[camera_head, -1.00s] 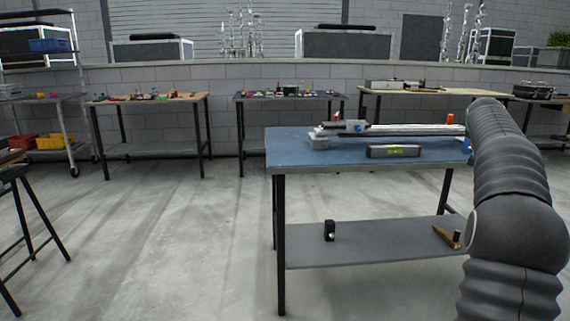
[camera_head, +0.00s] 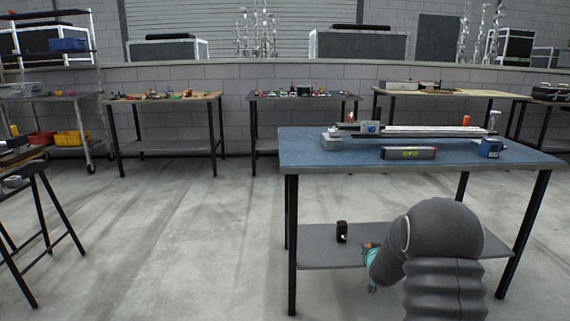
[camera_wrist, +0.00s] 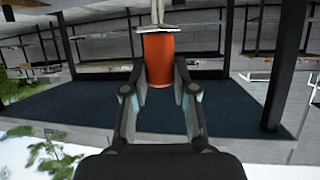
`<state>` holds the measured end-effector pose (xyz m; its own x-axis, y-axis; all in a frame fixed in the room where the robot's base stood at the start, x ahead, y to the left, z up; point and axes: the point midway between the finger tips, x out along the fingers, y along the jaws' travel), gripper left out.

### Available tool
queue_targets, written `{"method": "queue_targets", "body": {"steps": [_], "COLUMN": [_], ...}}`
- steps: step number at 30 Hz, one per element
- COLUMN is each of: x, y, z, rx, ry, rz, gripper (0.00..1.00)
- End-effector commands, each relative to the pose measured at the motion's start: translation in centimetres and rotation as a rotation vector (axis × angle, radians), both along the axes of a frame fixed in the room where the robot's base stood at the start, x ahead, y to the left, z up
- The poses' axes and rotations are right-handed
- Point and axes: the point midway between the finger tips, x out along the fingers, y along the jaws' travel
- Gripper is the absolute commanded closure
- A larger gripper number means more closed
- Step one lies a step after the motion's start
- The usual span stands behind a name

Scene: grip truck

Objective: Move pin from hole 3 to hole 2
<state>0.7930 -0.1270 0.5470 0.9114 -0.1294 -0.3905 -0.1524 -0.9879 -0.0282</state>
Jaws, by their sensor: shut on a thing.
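My gripper (camera_wrist: 158,88) is shut on an orange cylinder, which looks like the pin (camera_wrist: 159,60), with a pale metal end beyond it in the wrist view. In the head view my gripper (camera_head: 373,268) is low, in front of the blue-topped table near its lower shelf, largely hidden by my arm. A bit of orange (camera_head: 368,246) shows there. A long metal rail with a grey-blue block (camera_head: 369,127) lies on the tabletop. Small orange parts (camera_head: 466,120) stand at the rail. The numbered holes cannot be made out.
A grey box with a green label (camera_head: 408,153) and a blue block (camera_head: 491,148) lie on the blue table (camera_head: 310,152). A black object (camera_head: 341,232) is on its lower shelf. A black-legged stand (camera_head: 45,215) is at left. Floor left of the table is clear.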

Motion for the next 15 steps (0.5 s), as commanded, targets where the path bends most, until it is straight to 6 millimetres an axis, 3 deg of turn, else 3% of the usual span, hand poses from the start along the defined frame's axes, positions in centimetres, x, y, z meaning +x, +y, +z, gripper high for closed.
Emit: {"method": "queue_targets", "body": {"steps": [1, 6, 12, 15], "x": [-1.6, -7.3, -13.0, -14.7], "y": [2.2, 7.5, 11.3, 12.2], "z": [-2.2, -7.1, -10.0, -10.6], "rx": [0.003, -0.003, -0.019, -0.025], "ry": [0.009, 0.005, 0.000, -0.002], "rz": [0.025, 0.085, 0.133, 0.146], "gripper": [1.00, 1.00, 1.00, 1.00]}}
